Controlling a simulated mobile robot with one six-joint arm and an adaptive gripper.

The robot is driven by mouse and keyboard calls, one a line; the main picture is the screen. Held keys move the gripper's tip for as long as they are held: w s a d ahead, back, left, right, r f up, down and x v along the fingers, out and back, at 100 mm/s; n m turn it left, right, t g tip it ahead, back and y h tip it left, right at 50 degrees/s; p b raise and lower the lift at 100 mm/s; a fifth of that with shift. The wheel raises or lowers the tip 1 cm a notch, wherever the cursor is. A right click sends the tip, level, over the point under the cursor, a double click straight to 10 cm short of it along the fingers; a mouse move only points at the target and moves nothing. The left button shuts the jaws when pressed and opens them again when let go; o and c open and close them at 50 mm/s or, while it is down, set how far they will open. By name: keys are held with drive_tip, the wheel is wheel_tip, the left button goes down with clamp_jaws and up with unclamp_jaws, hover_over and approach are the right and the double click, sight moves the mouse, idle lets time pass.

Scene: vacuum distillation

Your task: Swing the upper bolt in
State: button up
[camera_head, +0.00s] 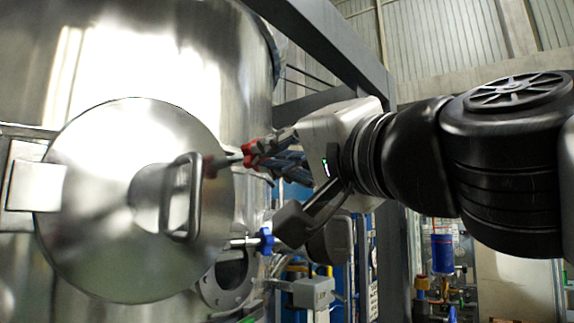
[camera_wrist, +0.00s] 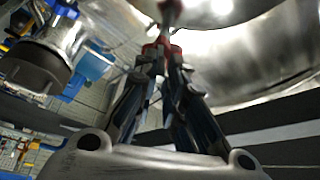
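The round steel hatch door (camera_head: 90,230) lies against the big tank with a bar handle (camera_head: 194,197) on its face. The upper bolt (camera_head: 228,160) is a metal rod at the door's right edge with a red nut (camera_head: 249,154) on its outer end. My gripper (camera_head: 256,157) is at this nut, its fingers closed together around it. In the wrist view the fingertips (camera_wrist: 162,58) meet at the red nut (camera_wrist: 152,46), and the blurred bolt (camera_wrist: 171,12) runs on beyond them. The fingers partly hide the nut.
A lower bolt with a blue nut (camera_head: 265,241) sticks out just below my gripper; a blue part also shows in the wrist view (camera_wrist: 92,65). An open flanged port (camera_head: 230,280) is below the door's right edge. A dark steel frame (camera_head: 320,45) rises behind my arm.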

drive_tip(key=o, duration=0.4)
drive_tip(key=shift+v, duration=3.75)
